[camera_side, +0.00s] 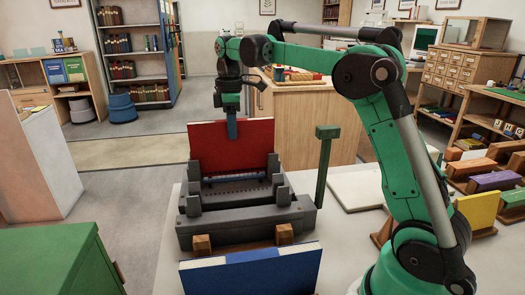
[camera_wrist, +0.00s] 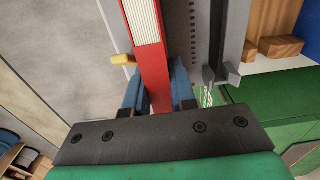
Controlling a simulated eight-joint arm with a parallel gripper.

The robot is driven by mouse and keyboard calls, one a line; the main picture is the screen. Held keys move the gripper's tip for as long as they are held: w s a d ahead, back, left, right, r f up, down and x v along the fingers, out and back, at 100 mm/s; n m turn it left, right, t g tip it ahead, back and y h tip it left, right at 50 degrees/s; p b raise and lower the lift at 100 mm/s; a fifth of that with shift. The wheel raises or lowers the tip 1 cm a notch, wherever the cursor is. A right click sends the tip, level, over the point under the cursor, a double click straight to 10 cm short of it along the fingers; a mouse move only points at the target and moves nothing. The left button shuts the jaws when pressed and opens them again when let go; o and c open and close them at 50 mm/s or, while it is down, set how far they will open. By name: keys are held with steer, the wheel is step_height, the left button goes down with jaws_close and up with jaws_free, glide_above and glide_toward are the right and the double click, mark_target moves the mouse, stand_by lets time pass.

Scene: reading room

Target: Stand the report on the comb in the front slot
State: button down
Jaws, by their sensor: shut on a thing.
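The red report (camera_side: 253,137) is upright, held by its top edge in my gripper (camera_side: 231,130). In the wrist view its red cover and white page edge (camera_wrist: 147,22) run between the two blue fingers of my gripper (camera_wrist: 155,92). The report is at the far side of the comb, behind the grey posts. The wrist view shows it beside the comb's row of dark slots (camera_wrist: 192,22). Its lower edge is hidden, so I cannot tell whether it touches down.
A blue book (camera_side: 252,272) with white pages stands in front of the machine, near two wooden blocks (camera_side: 202,245). A green lever (camera_side: 325,165) rises at the machine's right. A white slab (camera_side: 357,188) lies right of it. Coloured books in wooden holders (camera_side: 480,207) stand far right.

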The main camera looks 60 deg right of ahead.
mark_target(239, 120)
steer(key=shift+f, duration=0.2)
stand_by(0.7)
steer(key=c, duration=0.6)
jaws_free()
steer(key=shift+c, duration=0.2)
steer(key=r, duration=0.1)
steer(key=s+r+t, duration=0.1)
steer(key=r+n, duration=0.1)
steer(key=shift+s+d+r, duration=0.25)
steer(key=shift+s+d, duration=0.05)
steer(key=shift+d, duration=0.1)
steer(key=s+a+f+m+t, duration=0.3)
steer(key=s+a+f+m, duration=0.1)
steer(key=s+a+m, duration=0.1)
steer(key=s+a+f+m+t, duration=0.3)
steer(key=s+a+m, duration=0.2)
steer(key=s+a, duration=0.2)
steer(key=shift+s+a+f, duration=0.15)
steer(key=shift+a+f, duration=0.2)
steer(key=shift+a, duration=0.05)
